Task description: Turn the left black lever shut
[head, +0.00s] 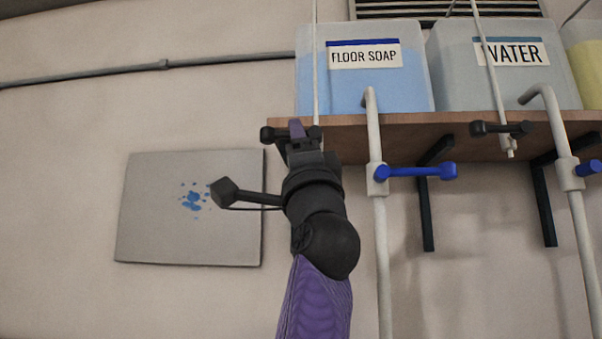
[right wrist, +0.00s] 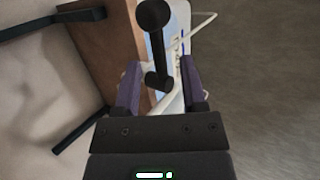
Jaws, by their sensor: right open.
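The left black lever (head: 267,134) shows in the head view below the front edge of the shelf, under the FLOOR SOAP container (head: 347,81). My right gripper (head: 297,129) is right in front of it and hides its middle. In the right wrist view the black lever (right wrist: 155,45) runs lengthwise, its near end between the two purple fingers of my open right gripper (right wrist: 161,78). I see gaps beside the lever there; whether a finger touches it I cannot tell. My left gripper is not in view.
A wooden shelf (head: 455,127) on black brackets holds the containers, including WATER (head: 490,75). A second black lever (head: 502,128) hangs to the right. White pipes with blue levers (head: 420,171) stand close right of my gripper. A grey panel (head: 160,215) is on the left wall.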

